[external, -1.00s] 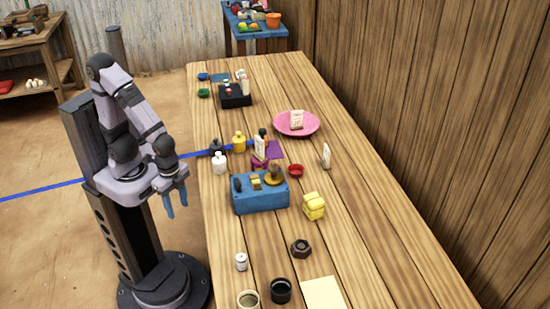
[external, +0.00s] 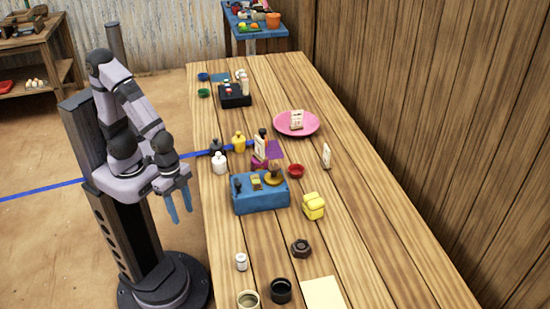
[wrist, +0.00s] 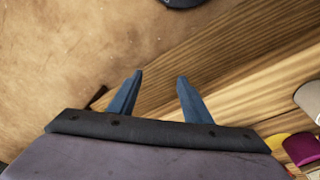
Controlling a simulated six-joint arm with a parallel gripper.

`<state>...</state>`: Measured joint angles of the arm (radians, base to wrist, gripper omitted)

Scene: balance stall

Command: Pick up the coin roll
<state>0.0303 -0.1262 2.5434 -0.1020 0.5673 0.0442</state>
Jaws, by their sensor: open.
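My gripper (external: 180,206) hangs beside the near left edge of the table, left of the blue box. Its two blue fingers are apart and empty; they also show in the wrist view (wrist: 158,95), over the floor and the table's edge. A small white cylinder (external: 241,262) stands upright on the near part of the table, right of and nearer than my gripper; it may be the coin roll, but it is too small to be sure. The blue box (external: 262,203) carries a yellow item (external: 256,183), a dark piece and a round brown pan (external: 274,179).
Several bottles, among them a white one (external: 219,165) and a yellow one (external: 239,142), stand behind the blue box. The table's right side is mostly clear.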

